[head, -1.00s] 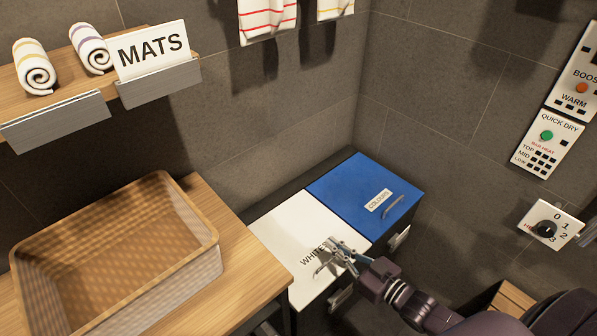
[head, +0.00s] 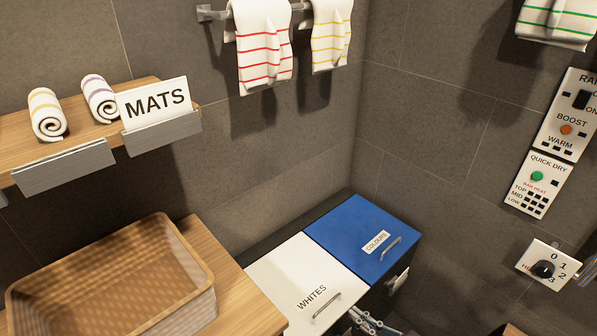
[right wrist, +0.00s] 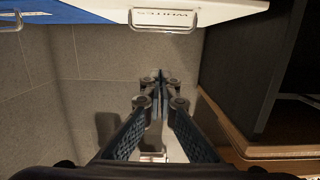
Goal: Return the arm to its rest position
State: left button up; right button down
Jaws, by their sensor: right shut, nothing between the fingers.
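My right gripper (head: 364,318) shows at the bottom edge of the head view, in front of the white "WHITES" lid (head: 295,272) and low beside its front. In the right wrist view my right gripper (right wrist: 160,82) is shut, its two fingers meeting with nothing between them. The rest of the right arm is mostly cut off below the head view. The "WHITES" front edge and handle (right wrist: 163,20) show at the top of the wrist view. My left gripper is not in view.
The blue "COLOURS" lid (head: 362,238) is shut beside the white one. A wicker basket (head: 110,280) stands on the wooden counter (head: 238,300). A shelf (head: 85,128) holds two rolled towels. Control panels (head: 537,184) are on the right wall.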

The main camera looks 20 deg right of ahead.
jog(key=s+d+f+m+g+h, duration=0.1)
jog(key=s+f+g+h, duration=0.35)
jog(key=f, duration=0.85)
jog(key=s+d+f+m+g+h, duration=0.1)
jog(key=s+f+g, duration=0.1)
jog(key=s+f, duration=0.8)
jog(key=s+a+f+g, duration=0.4)
jog(key=s+f, duration=0.4)
jog(key=s+a+f+g, duration=0.4)
jog(key=s+a+f, duration=0.1)
jog(key=s+f, duration=0.3)
jog(key=shift+s+a+n, duration=0.15)
jog(key=shift+s+n, duration=0.15)
jog(key=shift+s, duration=0.45)
jog(key=shift+f, duration=0.1)
